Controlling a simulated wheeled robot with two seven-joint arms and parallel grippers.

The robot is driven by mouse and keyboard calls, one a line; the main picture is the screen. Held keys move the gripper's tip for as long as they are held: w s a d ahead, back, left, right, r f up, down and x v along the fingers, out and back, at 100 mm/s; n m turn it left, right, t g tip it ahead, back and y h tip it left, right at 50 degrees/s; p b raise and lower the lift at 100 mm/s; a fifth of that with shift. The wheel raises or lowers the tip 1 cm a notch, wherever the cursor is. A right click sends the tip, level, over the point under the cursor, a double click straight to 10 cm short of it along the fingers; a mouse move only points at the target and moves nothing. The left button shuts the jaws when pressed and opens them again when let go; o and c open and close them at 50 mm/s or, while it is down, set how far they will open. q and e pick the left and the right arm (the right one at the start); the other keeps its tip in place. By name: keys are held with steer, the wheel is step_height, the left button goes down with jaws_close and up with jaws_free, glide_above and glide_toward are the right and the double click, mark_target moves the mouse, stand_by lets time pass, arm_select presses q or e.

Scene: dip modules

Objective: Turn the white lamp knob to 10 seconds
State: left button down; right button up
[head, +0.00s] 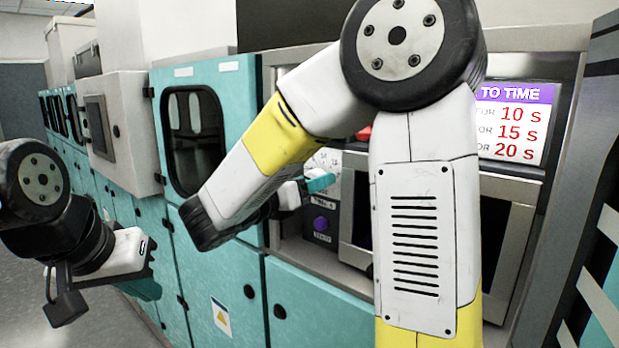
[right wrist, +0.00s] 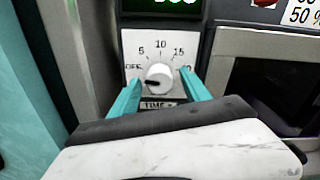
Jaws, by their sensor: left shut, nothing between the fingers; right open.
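The white lamp knob (right wrist: 160,77) sits on a white dial plate (right wrist: 133,44) marked OFF, 5, 10, 15 and, partly hidden, one more number. A dark mark on the knob seems to point left, towards OFF. My right gripper (right wrist: 161,76) is open, with one teal finger on each side of the knob; I cannot tell whether they touch it. My left gripper (head: 148,287) is shut and empty at the far left, away from the panel.
A green display (right wrist: 165,3) is above the dial. A purple button (head: 320,224) is below it on the panel. A sign (head: 515,125) lists 10, 15 and 20 s. Teal cabinets (head: 205,130) stand left of the panel. My right arm blocks much of the head view.

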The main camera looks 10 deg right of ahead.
steer(key=shift+w+d, duration=0.3)
steer(key=shift+d, duration=0.05)
jaws_close()
